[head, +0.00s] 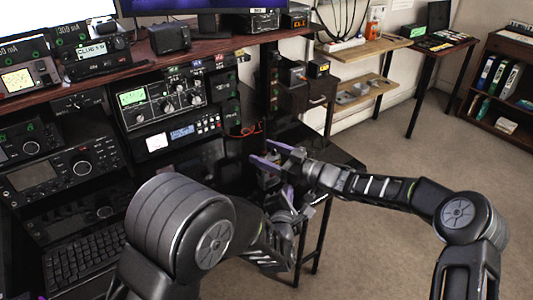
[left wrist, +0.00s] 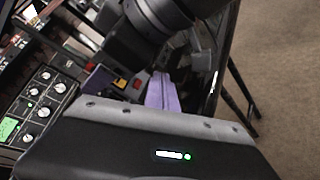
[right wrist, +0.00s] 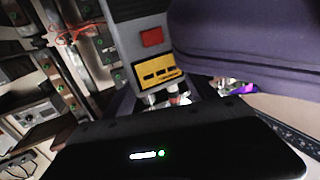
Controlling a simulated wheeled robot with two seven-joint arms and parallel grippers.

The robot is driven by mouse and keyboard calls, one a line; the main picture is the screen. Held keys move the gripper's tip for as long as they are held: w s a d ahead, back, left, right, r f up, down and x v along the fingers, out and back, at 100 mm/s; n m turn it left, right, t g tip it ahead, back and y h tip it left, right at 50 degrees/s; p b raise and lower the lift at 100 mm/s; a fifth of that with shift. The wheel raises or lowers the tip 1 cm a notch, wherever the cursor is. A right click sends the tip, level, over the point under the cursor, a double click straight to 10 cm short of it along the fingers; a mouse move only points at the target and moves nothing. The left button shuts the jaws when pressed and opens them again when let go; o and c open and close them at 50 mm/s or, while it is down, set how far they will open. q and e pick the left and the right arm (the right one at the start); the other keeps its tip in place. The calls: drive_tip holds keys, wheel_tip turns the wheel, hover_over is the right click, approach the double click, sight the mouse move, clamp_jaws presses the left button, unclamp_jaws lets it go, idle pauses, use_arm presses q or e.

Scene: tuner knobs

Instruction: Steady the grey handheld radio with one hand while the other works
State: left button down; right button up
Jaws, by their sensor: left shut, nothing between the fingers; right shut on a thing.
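The grey handheld radio (right wrist: 138,38), with a red button and a yellow label, fills the upper middle of the right wrist view. In the head view the radio (head: 269,180) is small and partly hidden by my grippers. My right gripper (head: 264,160) is shut on the radio and holds it near the desk's right end; a large purple finger lies beside it in the right wrist view. My left gripper (head: 290,192) is below and close by. Its purple fingers (left wrist: 161,90) are together and empty. A yellow and red patch beside them seems to be the radio's face.
The desk rack (head: 165,105) with radio sets and knobs stands at left, with a keyboard (head: 85,262) in front. A wooden shelf (head: 365,47) is behind. Open carpet (head: 400,240) lies to the right.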

sight(278, 182)
use_arm(q)
drive_tip(key=shift+w+a, duration=0.45)
drive_tip(key=shift+w, duration=0.2)
drive_tip(key=shift+w+a, duration=0.45)
drive_tip(key=shift+w, duration=0.2)
drive_tip(key=shift+w+a, duration=0.1)
idle(1.0)
drive_tip(key=shift+w+a, duration=0.15)
drive_tip(key=shift+w, duration=0.1)
drive_tip(key=shift+w+a, duration=0.3)
drive_tip(key=shift+w, duration=0.05)
idle(0.8)
drive_tip(key=shift+s+d, duration=0.1)
drive_tip(key=shift+d, duration=0.05)
drive_tip(key=shift+s+d, duration=0.4)
drive_tip(key=shift+s, duration=0.2)
drive_tip(key=shift+s+d, duration=0.6)
drive_tip(key=shift+s, duration=0.2)
drive_tip(key=shift+s+d, duration=0.55)
drive_tip(key=shift+s, duration=0.3)
drive_tip(key=shift+s+d, duration=0.6)
drive_tip(key=shift+s, duration=0.2)
